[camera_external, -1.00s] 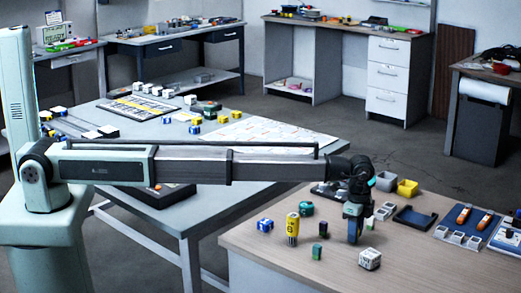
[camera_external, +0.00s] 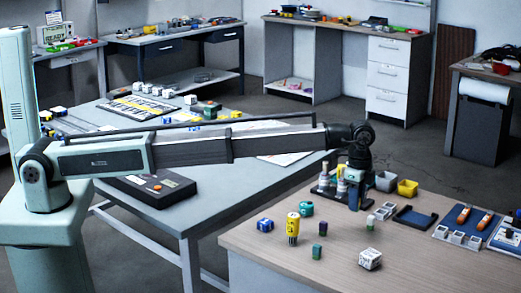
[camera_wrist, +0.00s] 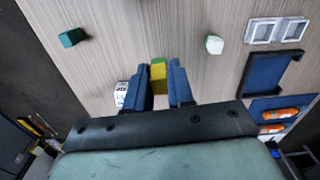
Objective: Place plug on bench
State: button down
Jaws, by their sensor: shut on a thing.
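My gripper (camera_external: 353,207) is raised above the wood-topped bench (camera_external: 435,268), with its fingers pointing down. In the wrist view, my gripper (camera_wrist: 160,88) is shut on a small yellow-and-green piece (camera_wrist: 158,72) between its blue fingers. I cannot tell for sure that this piece is the plug.
The front right bench top is clear.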

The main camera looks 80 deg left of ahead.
jog(key=s+a+r+n, duration=0.1)
jog(key=s+a+n, duration=0.2)
jog(key=s+a, duration=0.75)
jog(key=s+a+r+n, duration=0.1)
jog(key=s+a+n, duration=0.2)
jog(key=a, duration=1.5)
jog(key=s+a+r+n, duration=0.15)
jog(key=s+a, duration=0.55)
jog(key=a, duration=0.7)
jog(key=s+a+n, duration=0.3)
jog(key=s+a, duration=0.4)
jog(key=s, duration=0.5)
jog(key=s+a+n, duration=0.3)
jog(key=s+a, duration=0.5)
jog(key=s, duration=0.4)
jog(key=s+a+n, duration=0.4)
jog(key=s+a, duration=0.3)
jog(key=s, duration=0.5)
jog(key=shift+m, duration=0.25)
jog(key=shift+s+a+f, duration=0.1)
jog(key=shift+s+f, duration=0.05)
jog(key=shift+f, duration=4.5)
jog(key=shift+f, duration=0.15)
jog(key=c, duration=1)
grip_release()
